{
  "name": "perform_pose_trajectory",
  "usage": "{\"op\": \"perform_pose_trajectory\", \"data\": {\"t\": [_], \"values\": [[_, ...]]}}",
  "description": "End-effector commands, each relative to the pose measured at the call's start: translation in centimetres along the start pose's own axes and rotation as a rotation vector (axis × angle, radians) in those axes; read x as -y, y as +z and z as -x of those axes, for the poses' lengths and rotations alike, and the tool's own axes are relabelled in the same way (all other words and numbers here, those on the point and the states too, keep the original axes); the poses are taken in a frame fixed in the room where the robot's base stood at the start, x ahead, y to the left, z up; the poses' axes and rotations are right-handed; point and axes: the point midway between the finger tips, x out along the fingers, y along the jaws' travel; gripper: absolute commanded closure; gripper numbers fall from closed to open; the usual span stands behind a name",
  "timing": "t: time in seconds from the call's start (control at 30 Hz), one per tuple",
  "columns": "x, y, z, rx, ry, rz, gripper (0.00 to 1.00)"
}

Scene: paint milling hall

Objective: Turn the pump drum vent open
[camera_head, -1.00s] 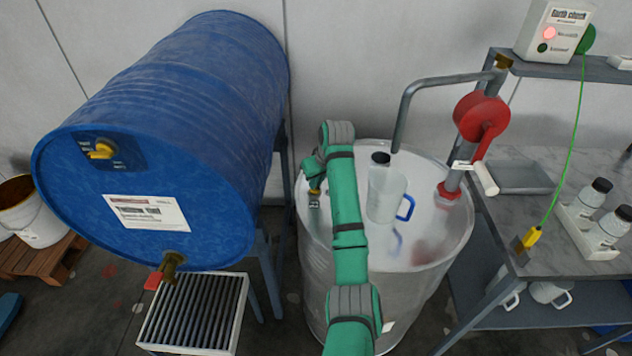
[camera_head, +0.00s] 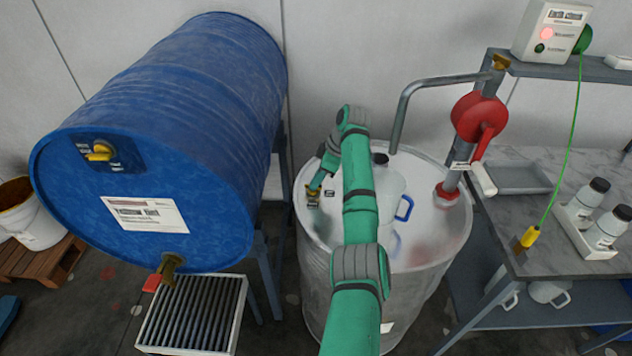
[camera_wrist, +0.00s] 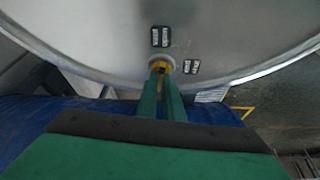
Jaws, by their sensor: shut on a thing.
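The pump drum (camera_head: 420,285) is the upright silver drum with the red hand pump (camera_head: 477,120) on its lid. Its vent is a small yellow fitting (camera_wrist: 161,64) near the left rim of the lid. My gripper (camera_head: 314,190) reaches down to it. In the wrist view my gripper's green fingers (camera_wrist: 161,75) are closed on the vent, which they partly cover. Two small dark label plates (camera_wrist: 160,36) (camera_wrist: 191,67) sit beside the vent at different angles. Their text is too small to read, and I cannot tell the vent's exact angle.
A white jug (camera_head: 385,183) with a blue handle stands on the lid, partly behind my arm. A blue drum (camera_head: 200,90) lies on a stand at left, with its own yellow knob (camera_head: 100,152). A workbench (camera_head: 570,265) stands at right.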

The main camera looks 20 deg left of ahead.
Motion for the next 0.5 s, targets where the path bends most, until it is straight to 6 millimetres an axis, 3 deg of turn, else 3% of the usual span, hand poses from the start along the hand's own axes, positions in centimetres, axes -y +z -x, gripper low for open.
{"op": "perform_pose_trajectory", "data": {"t": [0.5], "values": [[-0.18,-0.03,0.05,0.001,-0.062,0.151,1.0]]}}
